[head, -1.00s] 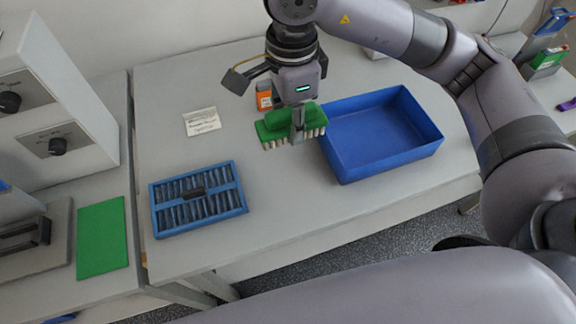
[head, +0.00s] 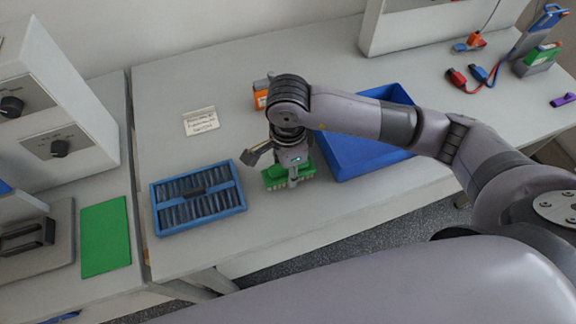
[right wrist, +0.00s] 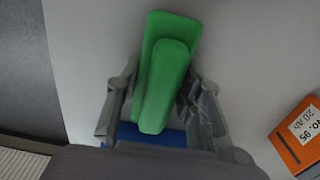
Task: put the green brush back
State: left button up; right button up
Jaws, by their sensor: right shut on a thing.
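The green brush (head: 276,178) with pale bristles pointing down is over the table between the blue battery tray and the blue bin. My right gripper (head: 292,180) is shut on it from above and partly hides it. In the right wrist view the brush (right wrist: 165,75) lies between the two grey fingers of the gripper (right wrist: 158,105). I cannot tell whether the bristles touch the table. My left gripper is not in view.
The blue battery tray (head: 156,214) is left of the brush; the blue bin (head: 350,165) is right, partly behind my arm. An orange box (head: 262,92) and a paper card (head: 201,121) are behind. A green mat (head: 105,238) lies on the left bench.

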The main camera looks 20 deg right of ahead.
jog(key=shift+f, duration=0.15)
jog(key=o, duration=1.1)
jog(key=shift+r, duration=0.25)
notch_tip(320, 180, up, 11)
jog(key=shift+f+b, duration=0.15)
jog(key=shift+b, duration=1.05)
jog(key=shift+r, duration=0.55)
jog(key=shift+s+f, duration=0.1)
